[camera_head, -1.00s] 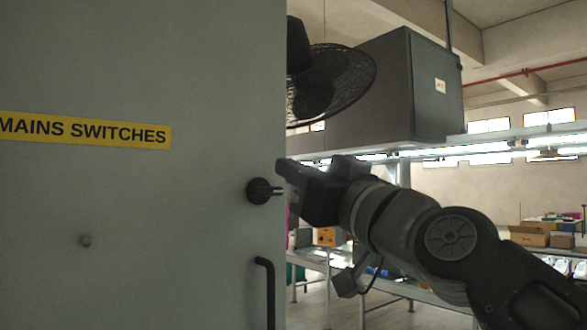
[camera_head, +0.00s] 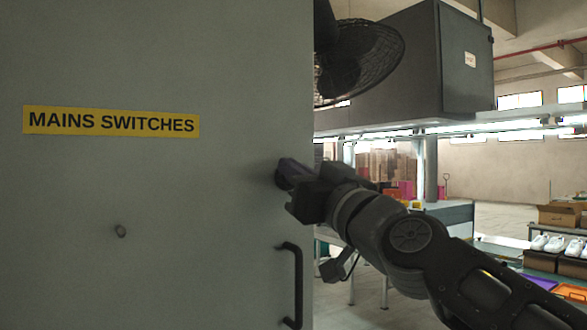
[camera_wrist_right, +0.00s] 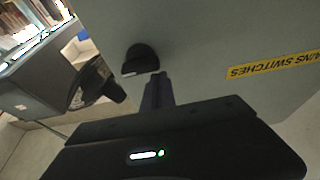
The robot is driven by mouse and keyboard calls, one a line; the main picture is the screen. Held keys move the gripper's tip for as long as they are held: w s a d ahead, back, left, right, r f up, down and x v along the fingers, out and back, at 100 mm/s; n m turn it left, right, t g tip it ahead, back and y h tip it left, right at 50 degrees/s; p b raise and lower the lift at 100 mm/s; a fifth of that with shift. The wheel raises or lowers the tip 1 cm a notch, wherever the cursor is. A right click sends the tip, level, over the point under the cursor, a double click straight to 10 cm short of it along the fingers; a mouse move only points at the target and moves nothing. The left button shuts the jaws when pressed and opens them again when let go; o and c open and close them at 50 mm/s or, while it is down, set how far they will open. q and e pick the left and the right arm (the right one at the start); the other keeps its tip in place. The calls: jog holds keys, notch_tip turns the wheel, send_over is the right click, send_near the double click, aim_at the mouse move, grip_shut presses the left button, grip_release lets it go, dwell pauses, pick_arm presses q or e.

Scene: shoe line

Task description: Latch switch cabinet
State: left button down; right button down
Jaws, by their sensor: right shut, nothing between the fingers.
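The grey switch cabinet door (camera_head: 200,230) fills the left of the head view, with a yellow "MAINS SWITCHES" label (camera_head: 111,121). A black bar handle (camera_head: 295,280) sits low near the door's right edge. The black latch knob (camera_wrist_right: 141,58) shows in the wrist view; in the head view my gripper mostly hides it. My right gripper (camera_head: 284,172) is shut and empty at the knob. In the wrist view its fingertips (camera_wrist_right: 158,76) are close beside the knob's edge; I cannot tell whether they touch. My left gripper is not in view.
Right of the door are a wire-caged fan (camera_head: 362,60) and a hanging dark box (camera_head: 440,60). Behind stand shelves, a cardboard box (camera_head: 560,215) and white shoes (camera_head: 556,244). Floor shows between them.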

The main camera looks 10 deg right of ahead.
jog(key=shift+s, duration=0.1)
dwell(0.3)
jog(key=shift+n+y+b, duration=0.3)
jog(key=shift+n+b, duration=0.2)
jog(key=shift+n, duration=0.3)
